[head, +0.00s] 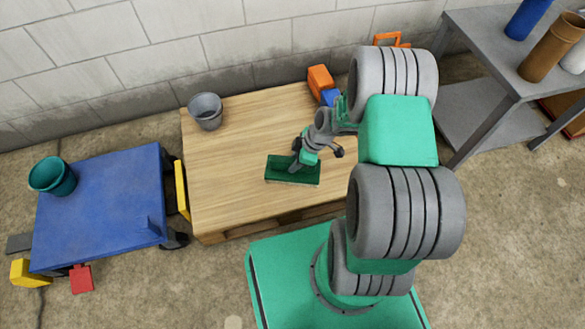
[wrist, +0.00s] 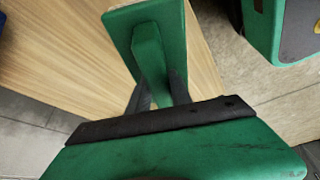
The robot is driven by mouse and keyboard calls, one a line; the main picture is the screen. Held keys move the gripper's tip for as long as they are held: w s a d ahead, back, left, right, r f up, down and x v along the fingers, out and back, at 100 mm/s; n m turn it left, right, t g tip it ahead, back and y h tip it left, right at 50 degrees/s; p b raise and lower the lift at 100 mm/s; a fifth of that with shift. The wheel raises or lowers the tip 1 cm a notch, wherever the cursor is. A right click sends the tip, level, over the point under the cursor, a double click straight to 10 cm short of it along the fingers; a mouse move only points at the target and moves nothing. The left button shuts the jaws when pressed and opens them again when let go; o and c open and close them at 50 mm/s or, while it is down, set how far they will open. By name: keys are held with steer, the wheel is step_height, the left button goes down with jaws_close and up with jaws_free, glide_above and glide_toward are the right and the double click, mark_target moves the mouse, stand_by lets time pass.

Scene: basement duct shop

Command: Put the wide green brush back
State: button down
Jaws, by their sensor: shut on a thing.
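The wide green brush (head: 309,177) is a flat, dark green rectangular block at the middle of the wooden table, towards its front. In the wrist view the brush (wrist: 122,32) shows a raised green ridge along its middle. My gripper (head: 297,160) points down at the brush from above and to the right. In the wrist view its dark fingers (wrist: 158,94) are shut on the ridge. The brush's underside is hidden, and I cannot tell whether it touches the table or is just above it.
The wooden table (head: 232,165) is mostly bare on its left. A grey bucket (head: 206,111) stands at its back left; an orange block (head: 319,79) and a blue block (head: 330,97) at its back. A blue cart (head: 100,205) bears a teal bucket (head: 52,177). A grey shelf (head: 500,60) stands right.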

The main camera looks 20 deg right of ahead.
steer(key=w+f+b, duration=0.1)
steer(key=f, duration=0.1)
steer(key=w+f, duration=0.1)
steer(key=w, duration=0.1)
steer(key=w+f+b, duration=0.1)
steer(key=f, duration=0.1)
steer(key=shift+w+d+f+b, duration=0.2)
steer(key=shift+w+f+b, duration=0.05)
steer(key=shift+f+b, duration=0.05)
steer(key=f, duration=0.1)
steer(key=f+b, duration=0.1)
steer(key=f, duration=0.1)
steer(key=shift+w+f+b, duration=0.25)
steer(key=shift+b, duration=0.05)
steer(key=shift+r, duration=0.15)
steer(key=c, duration=1.2)
jaws_free()
steer(key=shift+o, duration=0.2)
